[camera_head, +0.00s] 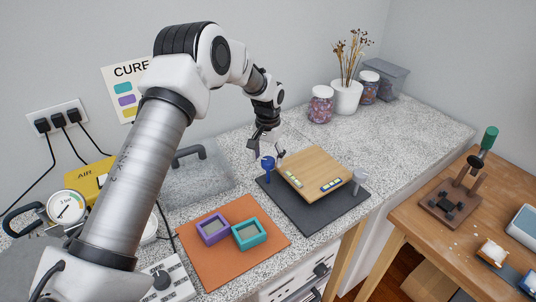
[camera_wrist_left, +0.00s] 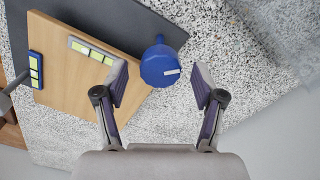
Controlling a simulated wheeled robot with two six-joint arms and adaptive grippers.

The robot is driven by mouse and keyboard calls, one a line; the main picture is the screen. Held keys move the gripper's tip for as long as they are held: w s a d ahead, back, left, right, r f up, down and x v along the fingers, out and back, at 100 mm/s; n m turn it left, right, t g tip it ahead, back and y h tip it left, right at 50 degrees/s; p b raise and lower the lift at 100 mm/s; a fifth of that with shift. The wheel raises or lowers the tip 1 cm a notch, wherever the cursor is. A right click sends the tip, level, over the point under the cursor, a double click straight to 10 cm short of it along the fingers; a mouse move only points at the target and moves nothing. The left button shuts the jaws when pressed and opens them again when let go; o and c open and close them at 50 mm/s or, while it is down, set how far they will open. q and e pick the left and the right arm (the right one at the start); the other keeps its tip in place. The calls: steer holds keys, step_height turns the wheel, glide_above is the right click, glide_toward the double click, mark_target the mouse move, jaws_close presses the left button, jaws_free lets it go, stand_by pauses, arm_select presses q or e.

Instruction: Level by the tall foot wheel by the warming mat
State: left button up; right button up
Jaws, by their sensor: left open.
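A wooden board (camera_head: 316,170) with foot wheels stands on a dark mat (camera_head: 313,222). A tall blue foot wheel (camera_head: 267,163) with a pale mark on top is at its left corner; it also shows in the left wrist view (camera_wrist_left: 160,66). My left gripper (camera_head: 257,150) is open above the blue wheel. In the left wrist view its fingertips (camera_wrist_left: 160,86) are apart, with the wheel between and just beyond them. My right gripper is out of view.
An orange mat (camera_head: 205,270) holds a purple mould (camera_head: 213,229) and a teal mould (camera_head: 249,233). A grey foot wheel (camera_head: 359,177) is at the board's right corner. Jars (camera_head: 321,105) stand at the back; counter right of the board is clear.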

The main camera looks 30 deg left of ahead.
arm_select(q)
steer(key=shift+w+a+f, duration=0.25)
steer(key=shift+w+f, duration=0.05)
steer(key=shift+f, duration=0.4)
steer(key=shift+s+d+r, duration=0.1)
steer(key=shift+r, duration=0.05)
steer(key=shift+s+d+r, duration=0.15)
steer(key=shift+s, duration=0.05)
steer(key=shift+c, duration=0.9)
steer(key=shift+r, duration=0.1)
steer(key=c, duration=1)
steer(key=shift+o, duration=0.2)
steer(key=shift+s, duration=0.1)
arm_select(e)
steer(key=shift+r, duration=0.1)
